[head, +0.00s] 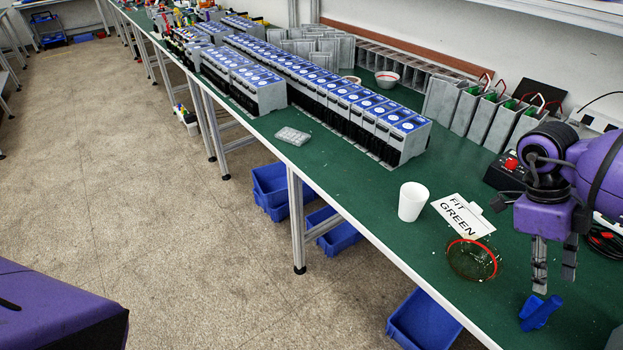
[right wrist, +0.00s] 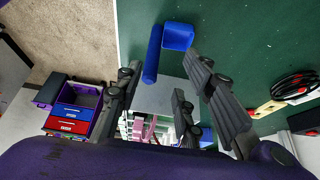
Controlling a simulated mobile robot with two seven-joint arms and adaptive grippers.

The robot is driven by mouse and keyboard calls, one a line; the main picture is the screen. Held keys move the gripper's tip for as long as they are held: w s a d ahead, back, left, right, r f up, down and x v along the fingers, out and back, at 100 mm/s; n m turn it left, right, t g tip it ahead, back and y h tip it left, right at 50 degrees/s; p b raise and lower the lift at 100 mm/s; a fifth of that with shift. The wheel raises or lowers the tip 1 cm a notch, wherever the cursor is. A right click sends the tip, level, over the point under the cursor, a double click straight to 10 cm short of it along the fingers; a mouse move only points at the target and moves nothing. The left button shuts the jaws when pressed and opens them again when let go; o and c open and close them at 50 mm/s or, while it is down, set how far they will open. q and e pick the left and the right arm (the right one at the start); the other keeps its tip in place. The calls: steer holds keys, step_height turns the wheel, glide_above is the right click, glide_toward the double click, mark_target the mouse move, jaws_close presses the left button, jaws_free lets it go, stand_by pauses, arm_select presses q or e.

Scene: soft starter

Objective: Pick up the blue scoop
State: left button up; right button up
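The blue scoop (head: 540,313) lies on the green table top (head: 400,210) near its front edge, at the lower right of the head view. In the right wrist view its square bowl (right wrist: 178,37) and its long handle (right wrist: 152,54) show just beyond the fingertips. My right gripper (head: 554,284) points down above the scoop with its two dark fingers apart and nothing between them. The scoop looks free of the fingers; the exact gap is hard to judge. My left gripper is not in view.
A red-rimmed mesh bowl (head: 472,260), a "FIT GREEN" card (head: 463,215) and a white cup (head: 413,202) stand left of the gripper. A control box with a red button (head: 507,172) is behind. Blue bins (head: 424,322) are under the table.

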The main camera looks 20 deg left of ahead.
mark_target(545, 305)
steer(key=shift+s+r+p+x, duration=0.1)
steer(key=shift+s+p+x, duration=0.15)
steer(key=shift+x, duration=1)
steer(key=shift+s+r+p+x, duration=0.1)
steer(key=shift+s+x, duration=0.2)
steer(key=shift+x, duration=0.9)
steer(key=shift+s+r+p+x, duration=0.1)
steer(key=shift+s+p+x, duration=0.15)
steer(key=shift+x, duration=1)
steer(key=shift+c, duration=0.5)
jaws_close()
